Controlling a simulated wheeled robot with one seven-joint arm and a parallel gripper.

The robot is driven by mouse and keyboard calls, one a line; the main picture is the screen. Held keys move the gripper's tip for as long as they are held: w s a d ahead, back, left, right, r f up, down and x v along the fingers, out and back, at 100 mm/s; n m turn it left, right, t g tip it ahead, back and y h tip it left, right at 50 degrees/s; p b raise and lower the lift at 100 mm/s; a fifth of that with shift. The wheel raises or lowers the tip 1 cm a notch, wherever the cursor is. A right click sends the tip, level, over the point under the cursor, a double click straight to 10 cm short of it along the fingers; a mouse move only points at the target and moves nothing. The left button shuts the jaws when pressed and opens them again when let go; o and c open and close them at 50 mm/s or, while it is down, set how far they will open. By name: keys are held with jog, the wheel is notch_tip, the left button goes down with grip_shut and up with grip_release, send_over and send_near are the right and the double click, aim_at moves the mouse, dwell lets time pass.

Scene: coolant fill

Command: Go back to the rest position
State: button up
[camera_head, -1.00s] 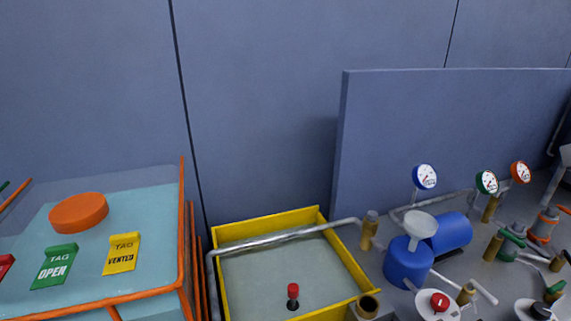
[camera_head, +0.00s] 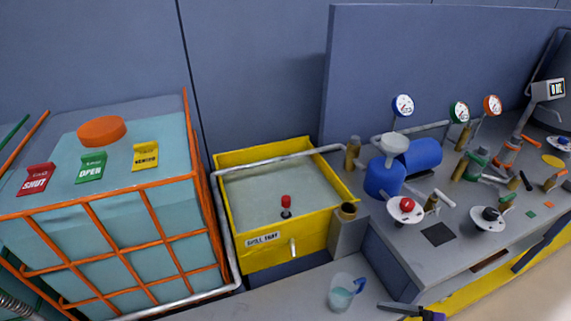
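A clear jug (camera_head: 342,294) with a blue handle and pale blue-green liquid stands upright on the grey surface above and left of that shape. No gripper is seen around the jug.
A caged teal tank (camera_head: 120,200) with an orange cap and three tags stands left. A yellow spill tray (camera_head: 262,253) is in the middle. The grey bench (camera_head: 465,240) at right carries a blue pump (camera_head: 384,179), gauges and valves. Grey surface left of the jug is clear.

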jog(key=w+d+f+m+t+h+b, duration=0.1)
jog(key=w+d+f+m+t+h, duration=0.15)
jog(key=d+m+h, duration=0.3)
jog(key=w+d+f+m+t+h, duration=0.1)
jog(key=w+d+m+t+h, duration=0.1)
jog(key=w+d+m+h, duration=0.3)
jog(key=s+a+r+m+t+h+b, duration=0.2)
jog(key=s+a+r, duration=0.15)
jog(key=s, duration=0.45)
jog(key=s+a+r+m+t+h+b, duration=0.1)
jog(key=s+a+r+t+b, duration=0.15)
jog(key=s+r, duration=0.4)
jog(key=s+a+r+m+t+h+b, duration=0.1)
jog(key=s+a+r+m+h+b, duration=0.2)
jog(key=s, duration=0.7)
jog(key=s+a+f+n+g+y+b, duration=0.1)
jog(key=s+a+f+n+y, duration=0.1)
jog(key=s+a+n+y, duration=0.2)
jog(key=s+a, duration=0.1)
jog(key=s, duration=0.2)
jog(key=shift+a, duration=0.2)
